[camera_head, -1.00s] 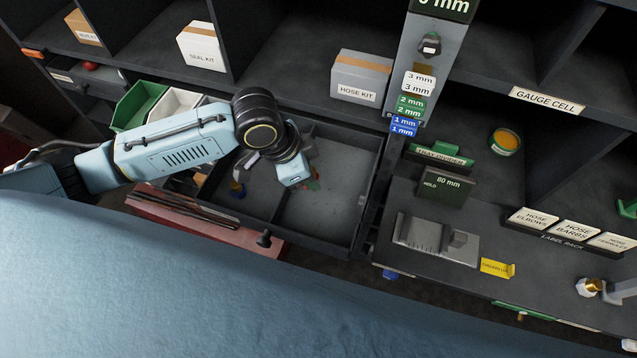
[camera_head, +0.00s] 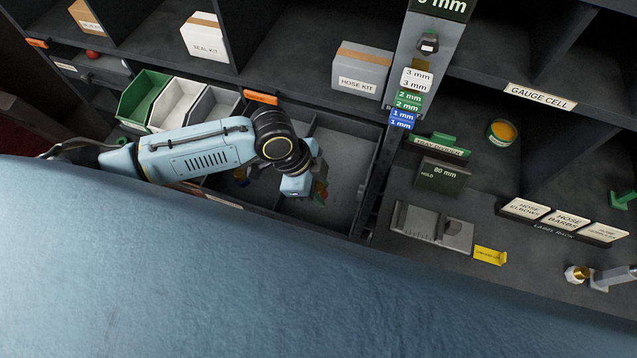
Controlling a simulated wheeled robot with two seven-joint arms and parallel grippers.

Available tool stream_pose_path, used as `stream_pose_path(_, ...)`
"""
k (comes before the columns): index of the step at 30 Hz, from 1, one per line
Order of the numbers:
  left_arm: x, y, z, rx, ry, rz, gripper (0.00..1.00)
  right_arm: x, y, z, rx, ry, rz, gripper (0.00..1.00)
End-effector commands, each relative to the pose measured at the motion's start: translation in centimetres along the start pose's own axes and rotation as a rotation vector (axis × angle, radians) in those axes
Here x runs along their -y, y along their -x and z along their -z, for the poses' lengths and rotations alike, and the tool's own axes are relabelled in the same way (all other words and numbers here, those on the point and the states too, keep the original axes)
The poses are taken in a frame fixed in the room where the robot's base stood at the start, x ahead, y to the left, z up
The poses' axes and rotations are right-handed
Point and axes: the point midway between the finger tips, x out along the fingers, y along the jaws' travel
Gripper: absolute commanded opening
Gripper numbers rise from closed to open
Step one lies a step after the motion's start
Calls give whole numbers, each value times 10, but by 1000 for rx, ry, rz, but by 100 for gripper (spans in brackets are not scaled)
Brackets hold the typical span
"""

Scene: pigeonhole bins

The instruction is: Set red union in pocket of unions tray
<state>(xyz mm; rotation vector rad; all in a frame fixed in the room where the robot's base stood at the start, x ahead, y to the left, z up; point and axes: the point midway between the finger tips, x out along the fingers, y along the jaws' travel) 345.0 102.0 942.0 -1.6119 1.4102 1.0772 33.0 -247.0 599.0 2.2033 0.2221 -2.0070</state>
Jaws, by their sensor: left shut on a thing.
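My left arm comes in from the left and its gripper (camera_head: 312,184) points down into an open dark drawer-like tray (camera_head: 345,130) with compartments, inside the right-hand one. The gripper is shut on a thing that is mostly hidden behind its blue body. A small patch of red-orange and green (camera_head: 320,190) shows just right of the gripper; I cannot tell whether it is the red union in the jaws or parts lying in the tray. No tray label reading unions is legible. My right gripper is not in view.
Green, white and grey bins (camera_head: 178,103) stand left of the tray. A hose kit box (camera_head: 361,72) sits behind it.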

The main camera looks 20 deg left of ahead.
Motion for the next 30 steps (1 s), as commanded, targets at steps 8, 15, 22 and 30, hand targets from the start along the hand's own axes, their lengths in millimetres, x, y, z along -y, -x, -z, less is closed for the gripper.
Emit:
stream_pose_path(8,-1,-42,-17,1,1,-3,5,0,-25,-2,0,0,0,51)
stream_pose_path(15,0,-65,-27,0,2,-1,5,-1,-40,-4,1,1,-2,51)
stream_pose_path(22,0,-73,-30,0,0,-1,5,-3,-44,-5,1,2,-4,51)
stream_pose_path(30,0,-73,-30,-1,0,-1,5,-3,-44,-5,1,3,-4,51)
